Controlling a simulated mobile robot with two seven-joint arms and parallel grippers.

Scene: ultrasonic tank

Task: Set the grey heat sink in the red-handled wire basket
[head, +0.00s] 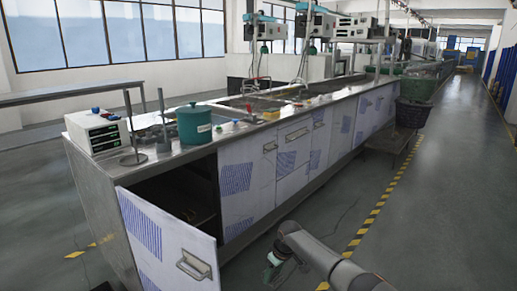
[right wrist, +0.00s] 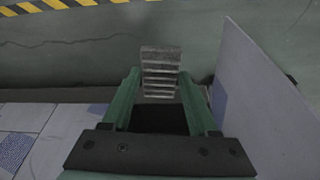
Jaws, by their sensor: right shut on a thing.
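The grey heat sink (right wrist: 160,72), a ribbed block, is between the green fingers of my right gripper (right wrist: 160,92) in the right wrist view. The gripper is shut on it, and the heat sink sticks out past the fingertips. In the head view, my right gripper (head: 274,264) is low at bottom centre, over the floor in front of the cabinets. The heat sink cannot be made out there. My left gripper is not seen.
A long steel-topped bench (head: 262,118) carries a white instrument box (head: 98,134), a teal lidded pot (head: 195,126) and sinks. A cabinet door (head: 165,238) stands open at its near end. Bins (head: 414,108) stand at the far right end. The aisle floor (head: 440,200) is clear.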

